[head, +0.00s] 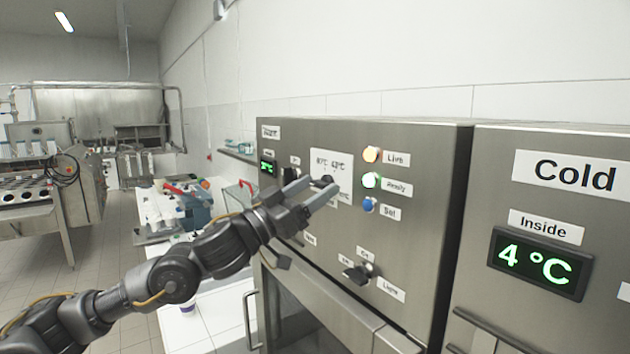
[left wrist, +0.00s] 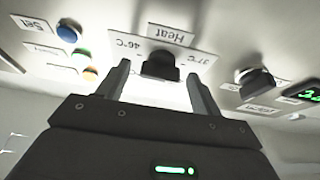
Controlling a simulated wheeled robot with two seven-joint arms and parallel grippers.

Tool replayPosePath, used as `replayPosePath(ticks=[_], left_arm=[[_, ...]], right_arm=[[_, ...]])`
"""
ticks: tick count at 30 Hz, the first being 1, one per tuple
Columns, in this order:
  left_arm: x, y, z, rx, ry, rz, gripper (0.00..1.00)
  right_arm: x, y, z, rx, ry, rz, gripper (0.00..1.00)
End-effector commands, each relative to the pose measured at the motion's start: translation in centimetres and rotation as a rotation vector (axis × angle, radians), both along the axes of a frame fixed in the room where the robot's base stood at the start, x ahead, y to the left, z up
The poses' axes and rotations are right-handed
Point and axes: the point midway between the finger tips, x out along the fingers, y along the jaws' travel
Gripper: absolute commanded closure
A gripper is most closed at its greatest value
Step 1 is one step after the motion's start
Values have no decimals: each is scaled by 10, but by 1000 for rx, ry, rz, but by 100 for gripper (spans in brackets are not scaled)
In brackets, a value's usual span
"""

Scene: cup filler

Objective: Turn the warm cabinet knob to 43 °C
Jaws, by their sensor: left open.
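The warm cabinet's steel front (head: 400,240) stands in the middle of the head view. Its black heat knob (head: 327,181) sits on a white scale plate with temperature marks. The knob (left wrist: 160,66) and a "Heat" label show upside down in the left wrist view. My left gripper (head: 318,188) is open at the panel. In the left wrist view its fingers (left wrist: 158,78) stand one on each side of the knob, with a gap visible on both sides. Which mark the knob points to cannot be told. My right gripper is out of view.
Orange (head: 372,154), green (head: 370,180) and blue (head: 368,204) round lights or buttons sit right of the plate. Another knob (left wrist: 257,82) is beside the heat knob. A lower knob (head: 360,270) sits below. The cold cabinet's display (head: 540,262) reads 4 °C.

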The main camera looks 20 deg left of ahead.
Motion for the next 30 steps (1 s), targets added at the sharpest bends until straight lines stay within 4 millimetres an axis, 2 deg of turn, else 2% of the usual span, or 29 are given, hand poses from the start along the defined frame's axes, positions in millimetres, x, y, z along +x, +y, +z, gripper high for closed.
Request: replayPosePath(ticks=[10,20,21,30], left_arm=[[3,-3,2,0,-1,0,35],[3,-3,2,-1,-1,0,76],[3,-7,2,-1,-1,-2,79],[3,-3,1,34,-29,-1,79]], right_arm=[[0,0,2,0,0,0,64],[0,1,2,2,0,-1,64],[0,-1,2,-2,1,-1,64],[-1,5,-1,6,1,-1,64]])
